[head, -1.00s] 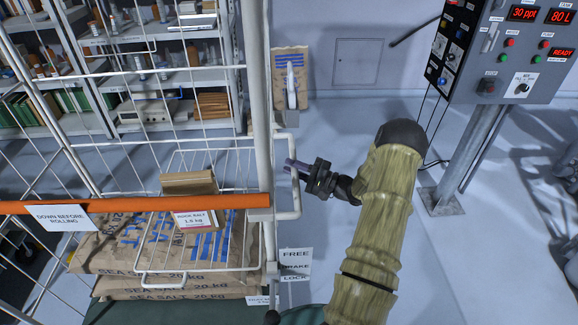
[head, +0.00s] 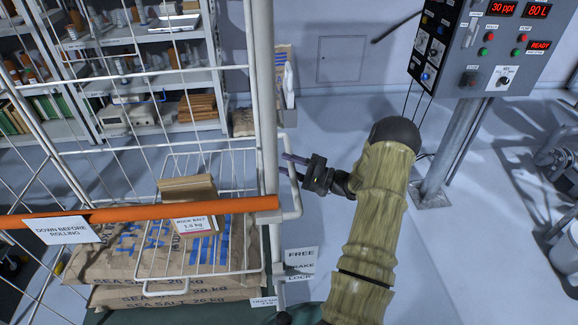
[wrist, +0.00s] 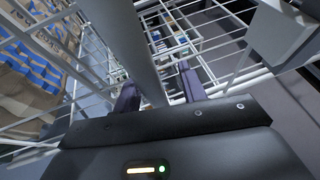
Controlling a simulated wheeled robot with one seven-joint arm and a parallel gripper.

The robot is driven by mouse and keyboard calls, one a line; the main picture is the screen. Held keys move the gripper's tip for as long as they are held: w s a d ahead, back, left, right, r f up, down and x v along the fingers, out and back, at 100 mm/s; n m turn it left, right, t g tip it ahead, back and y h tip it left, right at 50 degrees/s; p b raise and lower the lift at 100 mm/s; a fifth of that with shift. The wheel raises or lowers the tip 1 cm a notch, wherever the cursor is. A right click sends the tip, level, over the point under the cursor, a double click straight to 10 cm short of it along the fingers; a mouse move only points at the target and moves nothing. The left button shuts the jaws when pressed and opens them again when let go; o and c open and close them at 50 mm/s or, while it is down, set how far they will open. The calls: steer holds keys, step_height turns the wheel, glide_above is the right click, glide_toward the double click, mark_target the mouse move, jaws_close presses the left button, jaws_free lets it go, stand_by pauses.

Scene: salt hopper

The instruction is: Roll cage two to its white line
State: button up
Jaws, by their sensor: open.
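The roll cage (head: 265,100), of white wire and posts, fills the left of the head view. An orange bar (head: 150,213) lies across it, with a sign reading "DOWN BEFORE ROLLING" (head: 58,229). It holds stacked sea salt sacks (head: 110,262). My gripper (head: 290,166) is open at the handle (head: 294,208) on the cage's right post. In the wrist view a grey post (wrist: 120,40) runs down between the fingers; I cannot tell whether they touch it. No cage number or white line can be made out.
A wire basket (head: 205,280) on the cage holds a rock salt packet (head: 188,190). Shelves (head: 165,85) stand behind. A control panel (head: 480,45) on a post (head: 445,150) stands at the right. Pale floor behind my arm is clear; machinery (head: 560,160) is at the far right.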

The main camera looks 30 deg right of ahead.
steer(key=shift+d+f, duration=0.1)
steer(key=shift+f, duration=0.05)
steer(key=shift+s+d+f, duration=0.2)
steer(key=shift+s+d, duration=0.15)
steer(key=shift+s, duration=0.05)
steer(key=b+v, duration=0.2)
steer(key=v, duration=1.4)
steer(key=shift+d, duration=0.1)
